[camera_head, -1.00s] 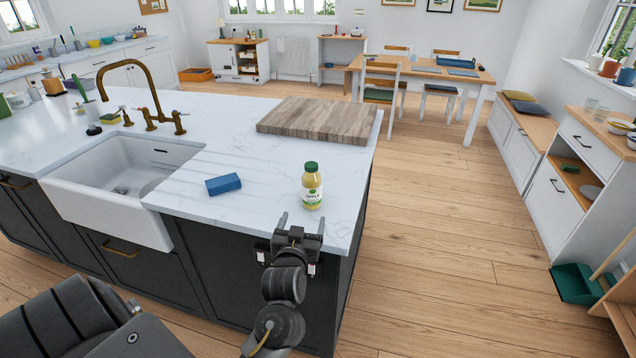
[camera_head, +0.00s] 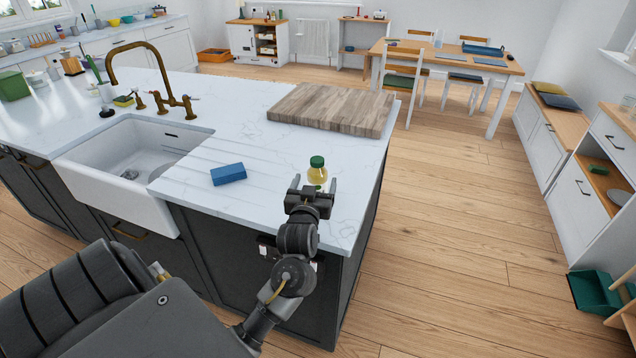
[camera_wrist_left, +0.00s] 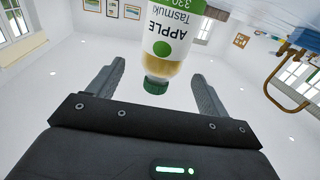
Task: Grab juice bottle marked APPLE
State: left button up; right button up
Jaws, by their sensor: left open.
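The juice bottle marked APPLE (camera_head: 317,172) stands on the white countertop near the island's right end. It has a green cap, and my gripper hides its lower part in the head view. In the left wrist view the bottle (camera_wrist_left: 171,38) appears upside down, its label reading APPLE, between and beyond the fingers. My left gripper (camera_head: 314,186) is open just in front of the bottle; its two fingers also show in the left wrist view (camera_wrist_left: 155,88), with clear gaps on both sides of the bottle. My right gripper is not in view.
A blue block (camera_head: 228,174) lies on the countertop left of the bottle. A wooden board (camera_head: 333,110) lies behind it. The sink (camera_head: 105,190) and brass faucet (camera_head: 160,75) are farther left. The counter's right edge is close to the bottle.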

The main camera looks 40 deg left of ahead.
aim_at(317, 172)
pick_arm(q)
jog(key=shift+w+a+r, duration=0.1)
jog(key=shift+w+r, duration=0.05)
jog(key=x, duration=0.1)
jog(key=p+x, duration=0.1)
jog(key=x, duration=0.3)
jog(key=shift+f+p, duration=0.25)
jog(key=shift+p, duration=0.15)
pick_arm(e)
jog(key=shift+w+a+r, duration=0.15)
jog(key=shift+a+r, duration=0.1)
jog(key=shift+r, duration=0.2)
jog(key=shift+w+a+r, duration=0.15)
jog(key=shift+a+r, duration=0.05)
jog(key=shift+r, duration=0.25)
pick_arm(q)
jog(key=shift+c, duration=0.8)
jog(key=c, duration=0.9)
jog(key=shift+c, duration=1.3)
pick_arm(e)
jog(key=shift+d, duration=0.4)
pick_arm(q)
jog(key=shift+r, duration=0.1)
